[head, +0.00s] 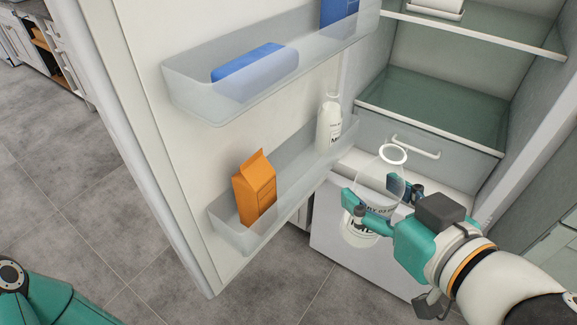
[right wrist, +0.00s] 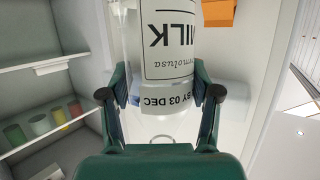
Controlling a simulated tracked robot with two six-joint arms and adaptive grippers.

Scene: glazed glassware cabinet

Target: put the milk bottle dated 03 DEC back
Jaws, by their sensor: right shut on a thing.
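The milk bottle (head: 378,200) is clear glass with a white ring at its top and a white lower part. In the right wrist view the bottle (right wrist: 168,50) shows a label reading MILK and "BY 03 DEC", upside down. My right gripper (head: 372,194) is shut on it, one finger on each side, and holds it slightly tilted in front of the fridge's lower part. Both fingers also show in the right wrist view (right wrist: 160,97). The lower door shelf (head: 238,238) holds another white milk bottle (head: 329,123). My left gripper is out of view.
An orange carton (head: 254,188) stands at the near end of the lower door shelf, with bare shelf between it and the other bottle. The upper door shelf (head: 190,103) holds a blue box (head: 250,62). A drawer (head: 380,140) with a handle sits inside the fridge.

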